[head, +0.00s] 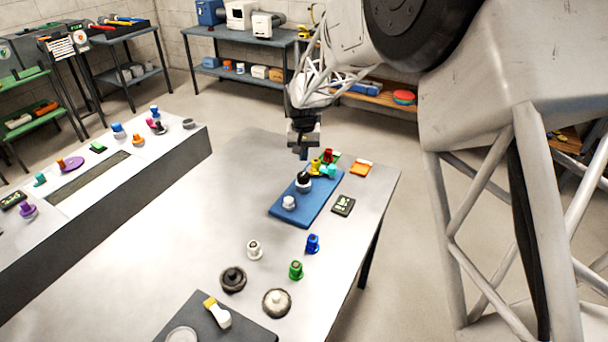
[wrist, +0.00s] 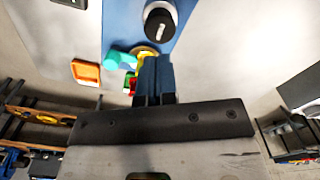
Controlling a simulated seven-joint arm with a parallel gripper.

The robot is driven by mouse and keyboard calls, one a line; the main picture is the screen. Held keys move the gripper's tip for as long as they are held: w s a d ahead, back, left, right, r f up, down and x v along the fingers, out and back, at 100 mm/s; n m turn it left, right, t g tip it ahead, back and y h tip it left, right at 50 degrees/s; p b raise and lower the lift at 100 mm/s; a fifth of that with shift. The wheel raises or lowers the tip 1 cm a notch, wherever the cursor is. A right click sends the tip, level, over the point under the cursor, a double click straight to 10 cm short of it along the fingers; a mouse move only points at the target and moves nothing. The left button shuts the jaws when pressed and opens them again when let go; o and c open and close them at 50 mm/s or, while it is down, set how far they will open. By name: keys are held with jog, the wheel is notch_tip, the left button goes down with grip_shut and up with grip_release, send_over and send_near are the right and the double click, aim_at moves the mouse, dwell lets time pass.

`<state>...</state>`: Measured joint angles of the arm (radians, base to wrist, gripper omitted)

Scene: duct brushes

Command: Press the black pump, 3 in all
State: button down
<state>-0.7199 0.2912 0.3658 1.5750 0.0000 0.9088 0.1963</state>
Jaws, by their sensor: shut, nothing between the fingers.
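The black pump (head: 304,179) stands upright on a blue mat (head: 279,212) on the table, its black top above a pale base. In the wrist view the black pump (wrist: 160,24) is near the top edge, just beyond my fingertips. My gripper (head: 304,154) points down above the mat's far end, apart from the pump. Its fingers (wrist: 155,62) are together with nothing between them. A white pump (head: 289,203) stands on the mat nearer the camera.
Yellow, red and teal pieces (head: 323,166) cluster by the mat's far end, close to my gripper. An orange tray (head: 361,169) and a dark panel (head: 343,206) lie to the right. Several small knobs and a dark board (head: 250,333) are nearer; the table's left part is clear.

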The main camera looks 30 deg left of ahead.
jog(key=shift+r, duration=0.65)
jog(key=shift+d, duration=0.1)
jog(key=shift+d+r, duration=0.2)
jog(key=s+d+r+m, duration=0.1)
jog(key=s+d+r, duration=0.3)
jog(key=d, duration=0.7)
jog(key=s+d+r+m+t, duration=0.1)
jog(key=d+r, duration=0.6)
jog(key=d, duration=0.4)
jog(key=s+d+r+m, duration=0.1)
jog(key=s+d+r, duration=0.3)
jog(key=d, duration=0.7)
jog(key=s+d+r+m, duration=0.1)
jog(key=s+d+r, duration=0.3)
jog(key=s+d, duration=0.85)
jog(key=s+d+f+m+t, duration=0.1)
jog(key=s+d+f+m, duration=0.1)
jog(key=s+d, duration=0.9)
jog(key=s+f, duration=0.1)
jog(key=s, duration=0.2)
jog(key=shift+d+t, duration=0.15)
jog(key=shift+t, duration=0.15)
